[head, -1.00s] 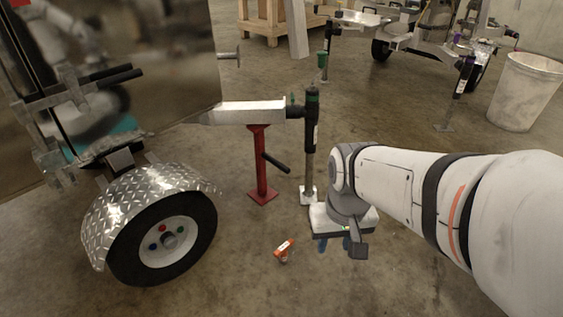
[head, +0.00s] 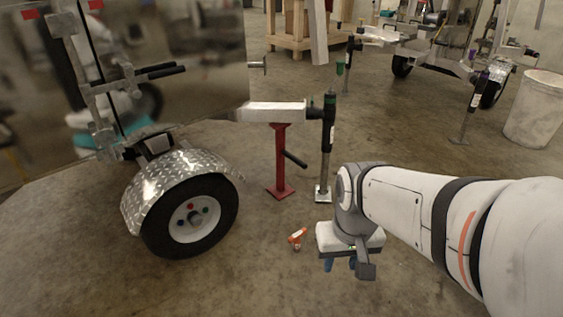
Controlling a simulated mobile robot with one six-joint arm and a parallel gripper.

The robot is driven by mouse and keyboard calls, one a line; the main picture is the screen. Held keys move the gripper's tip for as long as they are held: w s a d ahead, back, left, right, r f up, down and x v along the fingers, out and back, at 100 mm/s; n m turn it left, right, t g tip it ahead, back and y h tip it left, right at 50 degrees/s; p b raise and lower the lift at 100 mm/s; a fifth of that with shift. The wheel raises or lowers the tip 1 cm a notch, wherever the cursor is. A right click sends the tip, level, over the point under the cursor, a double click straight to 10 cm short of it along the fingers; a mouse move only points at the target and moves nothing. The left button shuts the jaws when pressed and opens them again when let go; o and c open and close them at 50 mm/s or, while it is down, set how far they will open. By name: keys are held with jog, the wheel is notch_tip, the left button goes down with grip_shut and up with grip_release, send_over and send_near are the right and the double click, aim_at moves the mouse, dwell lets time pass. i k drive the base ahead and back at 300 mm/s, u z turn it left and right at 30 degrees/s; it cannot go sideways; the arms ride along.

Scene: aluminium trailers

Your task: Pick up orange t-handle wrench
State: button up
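The orange t-handle wrench (head: 298,238) lies on the concrete floor, a small orange shape with a pale patch. It is right of the trailer wheel and in front of the red stand. My gripper (head: 341,265) hangs at the end of my arm, just right of the wrench in the picture and apart from it. Its blue fingertips point down and show a gap between them, with nothing seen in it. The gripper body hides part of the fingers.
The trailer wheel (head: 190,216) under a diamond-plate fender stands at the left. A red stand (head: 280,165) and a jack post (head: 325,150) rise behind the wrench. A white bin (head: 533,110) stands at the far right. The floor in front of the wrench is clear.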

aim_at(294, 238)
jog(key=i, duration=0.85)
jog(key=z, duration=0.05)
